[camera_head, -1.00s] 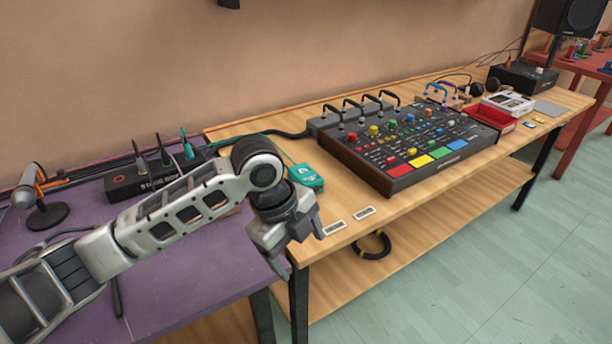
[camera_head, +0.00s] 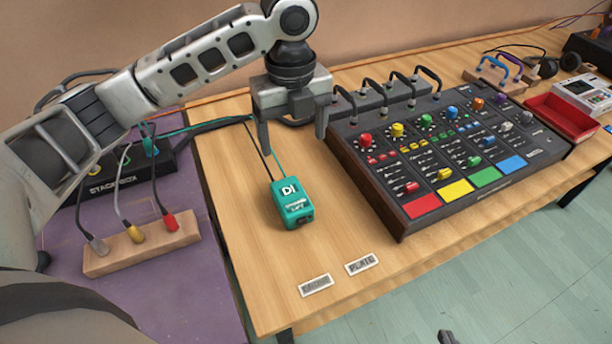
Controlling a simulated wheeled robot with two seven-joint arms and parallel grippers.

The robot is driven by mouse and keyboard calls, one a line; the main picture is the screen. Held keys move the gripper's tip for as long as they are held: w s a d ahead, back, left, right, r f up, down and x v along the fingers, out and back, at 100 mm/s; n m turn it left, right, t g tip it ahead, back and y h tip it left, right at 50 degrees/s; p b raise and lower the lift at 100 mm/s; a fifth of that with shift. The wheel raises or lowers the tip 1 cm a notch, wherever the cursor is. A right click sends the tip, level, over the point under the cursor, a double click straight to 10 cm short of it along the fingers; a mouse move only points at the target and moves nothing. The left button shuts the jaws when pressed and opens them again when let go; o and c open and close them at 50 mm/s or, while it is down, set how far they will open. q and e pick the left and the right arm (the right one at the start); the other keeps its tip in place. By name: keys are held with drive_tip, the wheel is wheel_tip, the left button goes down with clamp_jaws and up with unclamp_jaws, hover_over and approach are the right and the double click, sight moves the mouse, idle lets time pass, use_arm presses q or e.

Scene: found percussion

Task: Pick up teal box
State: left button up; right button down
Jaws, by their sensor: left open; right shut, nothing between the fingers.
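The teal box (camera_head: 292,205), marked "DI", lies on the wooden table left of the mixer. Cables run from its far end toward the back. My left gripper (camera_head: 293,143) is open and empty, fingers pointing down, above and just behind the box in the picture. It does not touch the box. Only a small dark tip of my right gripper (camera_head: 447,338) shows at the bottom edge, over the floor. It is shut and holds nothing.
A large mixer (camera_head: 440,150) with coloured pads and knobs stands right of the box. Two labels (camera_head: 316,285) lie near the front edge. A wooden block (camera_head: 142,247) with plugs and a black stage box (camera_head: 115,178) sit on the purple table. A red tray (camera_head: 562,118) is further right.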

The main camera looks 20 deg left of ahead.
sight(288, 188)
use_arm(q)
drive_tip(key=f, duration=0.6)
drive_tip(key=s+f, duration=0.1)
drive_tip(key=f, duration=0.2)
drive_tip(key=shift+f, duration=0.3)
drive_tip(key=shift+a+f, duration=0.2)
drive_tip(key=shift+f, duration=0.7)
drive_tip(key=shift+a+f, duration=0.2)
drive_tip(key=shift+f, duration=0.65)
drive_tip(key=shift+a+f, duration=0.2)
drive_tip(key=shift+f, duration=0.7)
drive_tip(key=c, duration=1.2)
